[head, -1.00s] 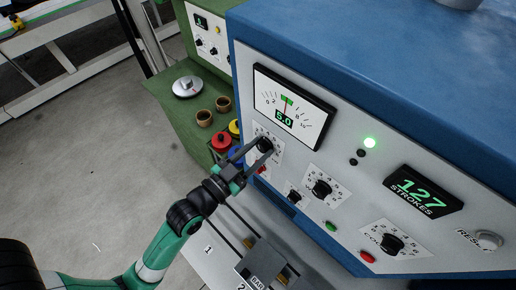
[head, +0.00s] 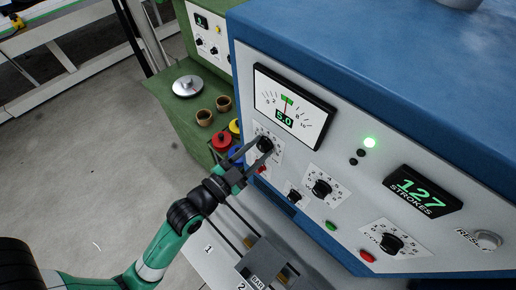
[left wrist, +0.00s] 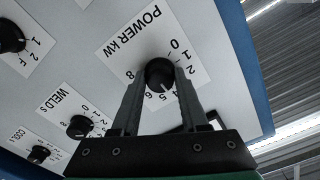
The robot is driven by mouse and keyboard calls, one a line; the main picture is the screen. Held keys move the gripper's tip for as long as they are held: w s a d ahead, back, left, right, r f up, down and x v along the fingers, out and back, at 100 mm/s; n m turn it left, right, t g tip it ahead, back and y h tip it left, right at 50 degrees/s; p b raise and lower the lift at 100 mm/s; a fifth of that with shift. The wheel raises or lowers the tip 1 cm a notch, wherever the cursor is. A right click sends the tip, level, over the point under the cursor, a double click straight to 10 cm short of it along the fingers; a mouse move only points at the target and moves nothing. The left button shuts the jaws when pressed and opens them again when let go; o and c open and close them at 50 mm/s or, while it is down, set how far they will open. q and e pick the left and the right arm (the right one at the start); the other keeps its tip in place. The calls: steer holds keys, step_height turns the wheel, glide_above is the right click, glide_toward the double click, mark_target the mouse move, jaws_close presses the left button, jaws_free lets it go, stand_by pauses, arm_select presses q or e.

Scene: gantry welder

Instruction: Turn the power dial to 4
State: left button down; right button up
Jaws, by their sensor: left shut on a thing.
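The power dial (head: 265,144) is a black knob on a white scale plate, under the meter on the grey panel. In the left wrist view the power dial (left wrist: 159,73) sits on a plate marked POWER kW, with numbers around it. Its pale pointer mark appears to face near the 5, on the gripper side. My left gripper (head: 254,152) is shut on the knob, one finger on each side. The meter (head: 290,107) has a needle and a green readout of 5.0. My right gripper is not in view.
More black knobs sit nearby, including the WELD S dial (left wrist: 80,127) and the COOL dial (left wrist: 38,154). A strokes display (head: 423,191) and a RESET button (head: 488,240) are at the right. Coloured items and cups stand on the green bench (head: 172,125) at the left.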

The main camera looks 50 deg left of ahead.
arm_select(q)
steer(key=shift+c, duration=2.1)
jaws_free()
steer(key=s+d, duration=0.1)
steer(key=s, duration=1)
steer(key=shift+s+d, duration=0.2)
steer(key=shift+s, duration=0.05)
